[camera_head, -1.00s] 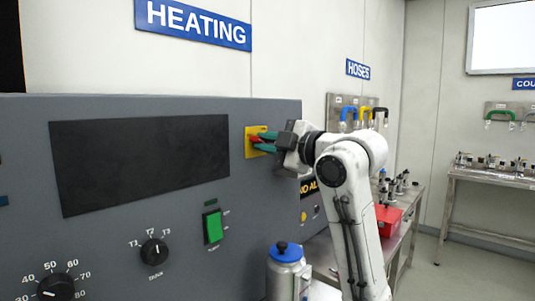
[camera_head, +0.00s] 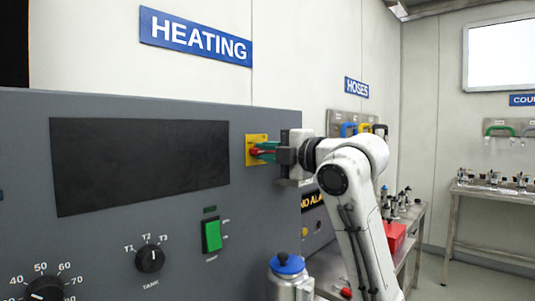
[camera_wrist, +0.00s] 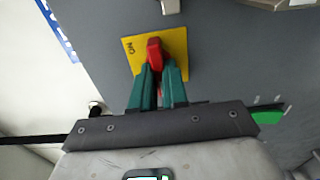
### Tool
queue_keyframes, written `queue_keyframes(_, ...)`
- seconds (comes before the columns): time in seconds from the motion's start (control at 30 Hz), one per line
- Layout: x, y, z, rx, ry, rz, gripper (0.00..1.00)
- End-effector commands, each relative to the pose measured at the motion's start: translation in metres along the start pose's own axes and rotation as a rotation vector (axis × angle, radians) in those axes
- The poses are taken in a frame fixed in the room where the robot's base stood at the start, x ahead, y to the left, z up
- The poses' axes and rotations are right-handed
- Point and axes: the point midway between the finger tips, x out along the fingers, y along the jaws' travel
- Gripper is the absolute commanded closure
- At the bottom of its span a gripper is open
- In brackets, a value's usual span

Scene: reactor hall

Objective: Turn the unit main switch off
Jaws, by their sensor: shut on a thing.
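The unit main switch is a red handle (camera_wrist: 154,52) on a yellow plate (camera_wrist: 128,48), set on the grey panel. In the head view its yellow plate (camera_head: 250,141) is near the panel's right edge, and the red handle (camera_head: 255,152) shows at the fingertips. My gripper (camera_wrist: 160,75) has green fingers, one on each side of the red handle, and is shut on it. In the wrist view, lettering shows on the yellow plate to the left of the handle. The fingers hide part of the handle. My gripper also shows in the head view (camera_head: 264,151).
The grey panel (camera_head: 100,235) carries a dark screen (camera_head: 140,165), a green rocker switch (camera_head: 211,235) and a tank knob (camera_head: 150,259).

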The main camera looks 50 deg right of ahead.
Motion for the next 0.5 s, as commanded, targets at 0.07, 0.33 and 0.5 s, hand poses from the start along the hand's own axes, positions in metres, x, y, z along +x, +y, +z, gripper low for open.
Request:
queue_keyframes(0.07, 0.0006, -0.0022, -0.0010, -0.002, 0.003, -0.006, 1.00)
queue_keyframes(0.33, 0.0006, -0.0024, -0.0010, -0.001, 0.003, -0.006, 0.78)
queue_keyframes(0.5, 0.0004, -0.0015, -0.0006, 0.000, 0.002, -0.004, 0.61)
